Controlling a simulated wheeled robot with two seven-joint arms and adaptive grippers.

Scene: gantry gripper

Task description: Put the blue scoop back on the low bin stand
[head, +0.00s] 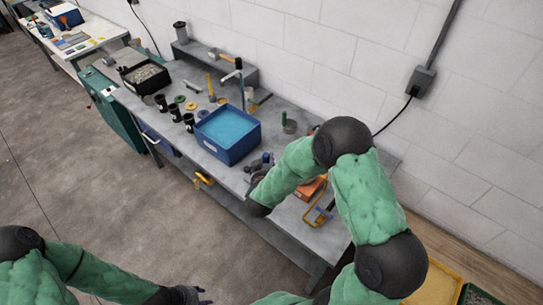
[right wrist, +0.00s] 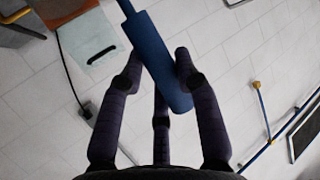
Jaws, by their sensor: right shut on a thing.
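My right gripper (right wrist: 157,66) is shut on the blue handle of the scoop (right wrist: 152,48) in the right wrist view. The handle runs slantwise between the dark fingers, and the scoop's far end leaves the top of the picture. In the head view my right gripper (head: 262,163) is over the workbench's front edge, right of the blue tub; the scoop cannot be made out there. Yellow (head: 437,284) and green (head: 474,295) bins, perhaps on the low bin stand, show partly at the lower right. My left gripper (head: 190,295) is at the bottom edge, its fingers unclear.
The grey workbench (head: 285,210) holds a blue tub (head: 228,134), several black cups, a dark tray (head: 145,77) and small tools. An orange item and a yellow-framed tool (head: 318,214) lie near my right forearm. Open floor (head: 90,165) lies left of the bench.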

